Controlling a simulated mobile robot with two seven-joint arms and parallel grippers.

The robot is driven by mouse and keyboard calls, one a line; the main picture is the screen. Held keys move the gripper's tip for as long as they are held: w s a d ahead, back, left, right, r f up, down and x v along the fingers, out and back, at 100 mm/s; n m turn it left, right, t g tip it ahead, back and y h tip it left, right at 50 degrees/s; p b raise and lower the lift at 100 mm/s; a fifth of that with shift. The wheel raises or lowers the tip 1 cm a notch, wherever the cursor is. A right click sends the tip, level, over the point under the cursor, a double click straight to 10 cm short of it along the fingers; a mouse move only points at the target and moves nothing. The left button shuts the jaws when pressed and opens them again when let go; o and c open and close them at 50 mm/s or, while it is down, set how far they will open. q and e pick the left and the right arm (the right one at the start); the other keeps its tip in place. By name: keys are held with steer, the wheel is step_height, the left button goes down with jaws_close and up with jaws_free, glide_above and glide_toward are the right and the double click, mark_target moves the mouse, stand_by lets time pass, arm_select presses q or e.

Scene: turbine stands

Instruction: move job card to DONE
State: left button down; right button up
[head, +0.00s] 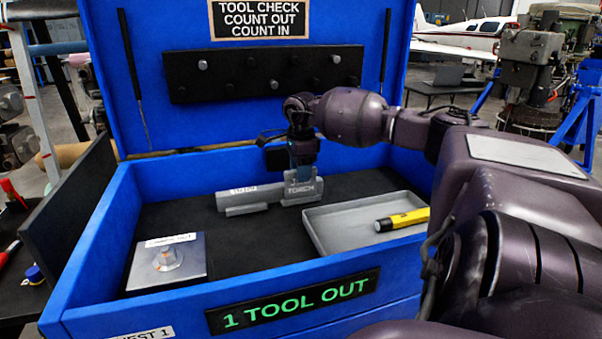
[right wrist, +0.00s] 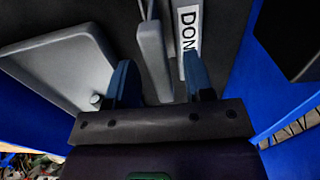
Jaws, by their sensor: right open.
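My right gripper (head: 303,165) is in the chest, above the grey holder lettered TORCH (head: 301,190). In the right wrist view its two blue fingers (right wrist: 160,85) are apart. A grey upright piece (right wrist: 153,55) shows between them; I cannot tell whether they touch it. A white label reading DON (right wrist: 189,35), its end hidden, lies by the right finger. A small label, too small to read, sits on the long grey block (head: 248,197) in the head view. I cannot make out a job card for certain. My left gripper is not in view.
The open blue chest (head: 85,240) has a raised lid and a front sign reading 1 TOOL OUT (head: 294,300). A grey tray (head: 335,225) holds a yellow and black torch (head: 403,220). A grey plate with a knob (head: 140,275) lies at left. The dark floor between is clear.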

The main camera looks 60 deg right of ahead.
steer(key=shift+r, duration=2.85)
